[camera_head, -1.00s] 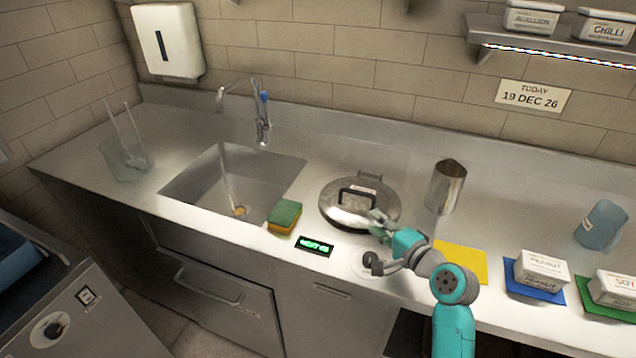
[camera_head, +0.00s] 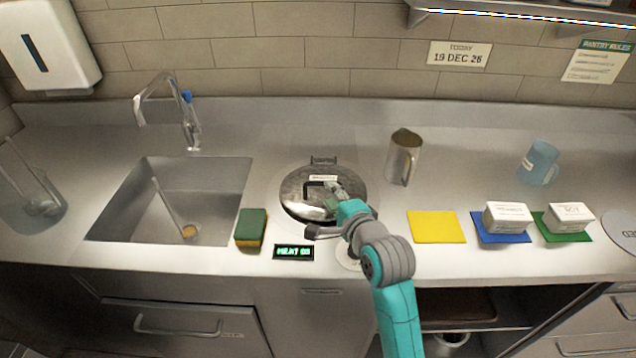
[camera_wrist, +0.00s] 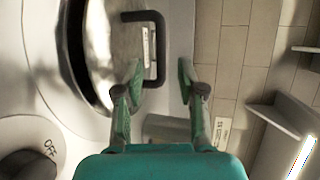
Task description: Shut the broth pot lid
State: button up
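The broth pot lid (camera_head: 297,188) is a round, shiny metal disc with a black bar handle (camera_head: 312,187), set in the counter in the head view. A hinge shows at its back edge. The lid looks nearly flat, but I cannot tell whether it is fully seated. My gripper (camera_head: 335,192) is over the lid's right front part, close to the handle. In the wrist view, my gripper (camera_wrist: 160,76) has its two fingers apart with nothing held between them. The handle (camera_wrist: 158,30) lies just beyond the fingertips, and a dark curved band runs along the lid's edge.
A sponge (camera_head: 251,228) and a lit display (camera_head: 293,253) are in front of the lid, with the sink (camera_head: 200,185) to the left. A metal jug (camera_head: 402,160) stands right of the lid. A knob marked OFF (camera_wrist: 28,165) shows in the wrist view.

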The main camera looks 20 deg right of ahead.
aim_at(323, 182)
jog(key=x, duration=0.6)
jog(key=shift+w+f, duration=0.15)
jog(key=shift+w, duration=0.2)
grip_shut()
jog(key=shift+f, duration=0.1)
